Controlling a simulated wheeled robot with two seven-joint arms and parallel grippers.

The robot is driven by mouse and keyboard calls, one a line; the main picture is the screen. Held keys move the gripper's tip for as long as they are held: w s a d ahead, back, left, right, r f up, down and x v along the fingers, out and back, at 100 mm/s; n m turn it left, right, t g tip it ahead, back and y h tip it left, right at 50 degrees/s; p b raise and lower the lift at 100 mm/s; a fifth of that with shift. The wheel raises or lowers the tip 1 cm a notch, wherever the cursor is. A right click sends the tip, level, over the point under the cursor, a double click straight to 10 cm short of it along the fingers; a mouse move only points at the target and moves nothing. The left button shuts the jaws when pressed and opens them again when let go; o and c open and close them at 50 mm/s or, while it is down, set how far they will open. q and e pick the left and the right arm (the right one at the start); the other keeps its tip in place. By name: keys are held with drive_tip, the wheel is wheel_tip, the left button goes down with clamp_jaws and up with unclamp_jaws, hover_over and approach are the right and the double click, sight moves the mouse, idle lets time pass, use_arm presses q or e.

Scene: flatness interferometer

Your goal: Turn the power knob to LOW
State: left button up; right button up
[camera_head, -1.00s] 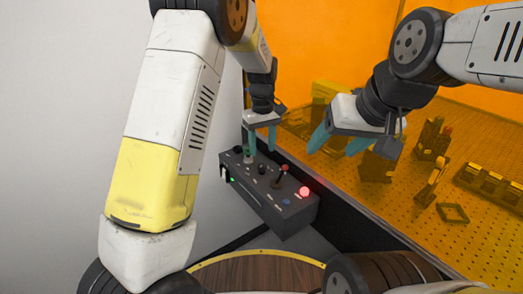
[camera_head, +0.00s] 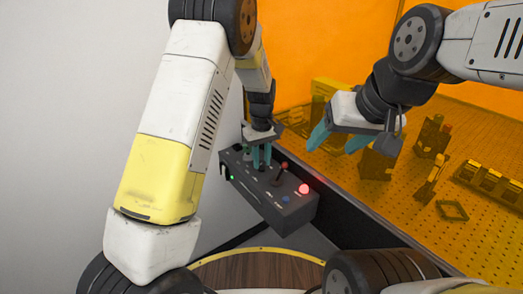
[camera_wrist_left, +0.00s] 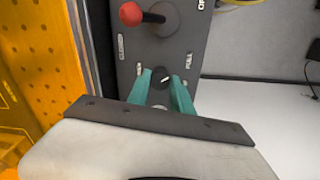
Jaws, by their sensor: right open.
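The power knob (camera_wrist_left: 160,77) is a small black knob with a white pointer mark on the dark control box (camera_head: 297,214). Whether the fingers touch the knob cannot be told. In the head view the fingers mostly hide the knob. My right gripper (camera_head: 333,142) is open and empty, above and right of the box.
A red-balled lever (camera_wrist_left: 131,14) stands close beside the knob. A lit red button (camera_head: 304,188) and a blue button (camera_head: 286,201) are on the near end of the box. Orange panels and an optical breadboard (camera_head: 400,215) with several mounts lie to the right.

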use_arm(q)
drive_tip(key=shift+m, duration=0.3)
clamp_jaws()
drive_tip(key=m, duration=0.9)
drive_tip(key=shift+m, duration=2.2)
drive_tip(key=o, duration=1.1)
unclamp_jaws()
drive_tip(key=shift+c, duration=0.2)
drive_tip(key=shift+r, duration=0.1)
